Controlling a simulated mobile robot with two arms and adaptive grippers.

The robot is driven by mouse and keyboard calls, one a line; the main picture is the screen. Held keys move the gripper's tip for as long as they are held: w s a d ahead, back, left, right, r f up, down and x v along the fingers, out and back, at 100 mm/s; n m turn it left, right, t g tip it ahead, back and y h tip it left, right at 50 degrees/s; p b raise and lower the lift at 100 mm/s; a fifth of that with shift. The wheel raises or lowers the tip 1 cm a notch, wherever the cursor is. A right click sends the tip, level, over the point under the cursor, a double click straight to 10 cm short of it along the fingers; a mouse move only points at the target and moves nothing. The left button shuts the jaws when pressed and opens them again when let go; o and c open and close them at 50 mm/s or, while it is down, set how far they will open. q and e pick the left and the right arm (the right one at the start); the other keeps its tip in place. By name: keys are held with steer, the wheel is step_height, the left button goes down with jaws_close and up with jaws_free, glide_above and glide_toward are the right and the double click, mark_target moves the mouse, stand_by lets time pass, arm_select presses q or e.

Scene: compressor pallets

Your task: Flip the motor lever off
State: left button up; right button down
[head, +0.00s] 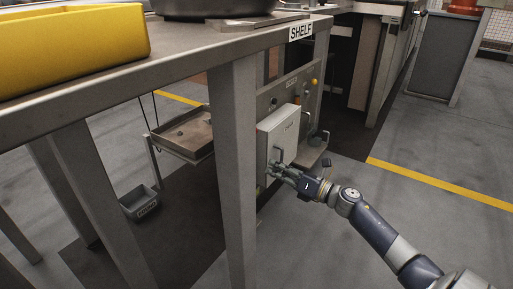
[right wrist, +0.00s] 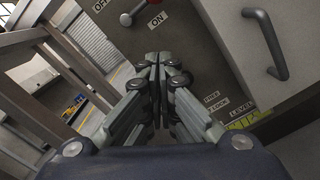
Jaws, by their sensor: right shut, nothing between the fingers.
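The motor lever (right wrist: 127,18) has a red knob and a pale shaft and shows at the top of the right wrist view. In the head view my right gripper (head: 274,169) is at the lower front of the grey control box (head: 272,140). My left gripper is not in view.
A bar handle (right wrist: 265,45) stands out from the panel. A LEVEL label (right wrist: 242,114) is below it. The shelf table (head: 232,150) has a leg left of the box. A yellow bin (head: 70,45) sits on top. A metal tray (head: 187,136) is behind the leg. Floor at right is clear.

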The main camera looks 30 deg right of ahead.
steer(key=w+a+r, duration=0.1)
steer(key=w+r, duration=0.2)
steer(key=w, duration=0.6)
steer(key=shift+r, duration=0.3)
steer(key=shift+d+r+n, duration=0.2)
steer(key=shift+r+n, duration=0.05)
steer(key=shift+n, duration=0.55)
